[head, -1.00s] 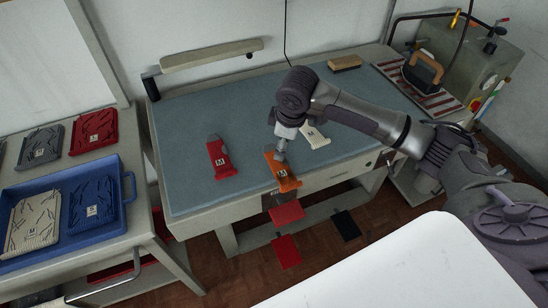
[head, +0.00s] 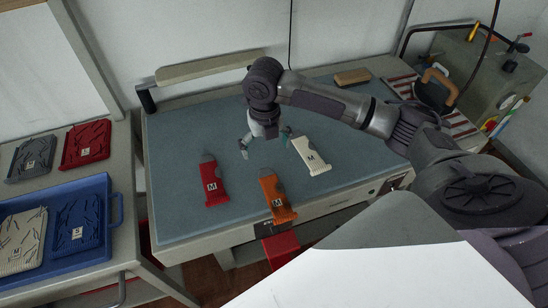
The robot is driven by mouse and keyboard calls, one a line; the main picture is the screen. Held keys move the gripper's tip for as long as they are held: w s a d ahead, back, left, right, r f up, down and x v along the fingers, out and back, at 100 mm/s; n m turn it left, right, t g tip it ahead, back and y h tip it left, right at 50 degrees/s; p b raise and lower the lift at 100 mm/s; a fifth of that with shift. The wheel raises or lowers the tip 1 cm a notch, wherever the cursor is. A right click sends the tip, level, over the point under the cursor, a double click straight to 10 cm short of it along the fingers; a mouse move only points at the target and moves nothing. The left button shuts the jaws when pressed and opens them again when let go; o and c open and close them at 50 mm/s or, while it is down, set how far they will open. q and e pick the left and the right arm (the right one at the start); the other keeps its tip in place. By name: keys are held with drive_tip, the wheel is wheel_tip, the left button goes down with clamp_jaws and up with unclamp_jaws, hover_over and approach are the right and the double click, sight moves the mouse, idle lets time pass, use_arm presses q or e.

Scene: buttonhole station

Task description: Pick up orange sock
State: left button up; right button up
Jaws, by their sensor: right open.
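The orange sock (head: 277,204), with a white M label, lies at the front edge of the blue-grey work surface. My right gripper (head: 267,146) is open and empty. In the picture it is above the sock, with its fingers spread apart, between the red and white socks. Its right finger appears close to the top of the white sock; I cannot tell whether they touch. No gripper is on the orange sock, and it is in full view. My left gripper is not in view.
A red sock (head: 211,183) lies left of the orange one and a white sock (head: 311,157) lies right. The blue tray (head: 117,208) is on the left table. A wooden block (head: 352,77) and an iron (head: 437,92) are at the back right.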

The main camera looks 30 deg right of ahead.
drive_tip(key=p, duration=0.1)
hover_over(268, 177)
drive_tip(key=f, duration=0.6)
drive_tip(key=shift+s+a+f, duration=0.2)
drive_tip(key=shift+f, duration=0.2)
drive_tip(key=shift+f+p, duration=0.55)
drive_tip(key=f, duration=0.1)
drive_tip(key=f+p, duration=0.1)
drive_tip(key=f, duration=0.1)
drive_tip(key=shift+w+d+f, duration=0.15)
drive_tip(key=shift+w+f, duration=0.05)
drive_tip(key=shift+f, duration=0.45)
drive_tip(key=shift+f, duration=0.2)
drive_tip(key=c, duration=1)
